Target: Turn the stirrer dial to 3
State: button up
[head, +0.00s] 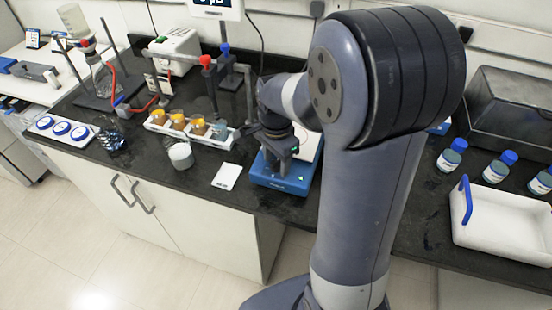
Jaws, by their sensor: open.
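The blue stirrer (277,182) sits on the black bench near its front edge, left of my large arm links. Part of its pale top (310,146) shows behind my gripper, and a small green mark shows on its front. My gripper (283,168) points down over the front part of the stirrer and is open. I cannot tell whether its fingers touch the stirrer or are around the dial. The dial and its setting are hidden or too small to make out.
Left of the stirrer are a white card (226,176), a white beaker (180,155) and a rack (190,131) with amber-filled vessels. Clamp stands (213,90) rise behind. To the right are blue-capped bottles (451,156) and a white tray (497,243) with a blue handle.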

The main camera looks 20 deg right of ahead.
aim_at(276, 161)
notch_tip(276, 161, up, 11)
dwell(0.7)
jog(key=shift+f, duration=0.2)
notch_tip(276, 161, down, 11)
jog(key=shift+r, duration=0.1)
dwell(0.4)
jog(key=shift+r, duration=0.1)
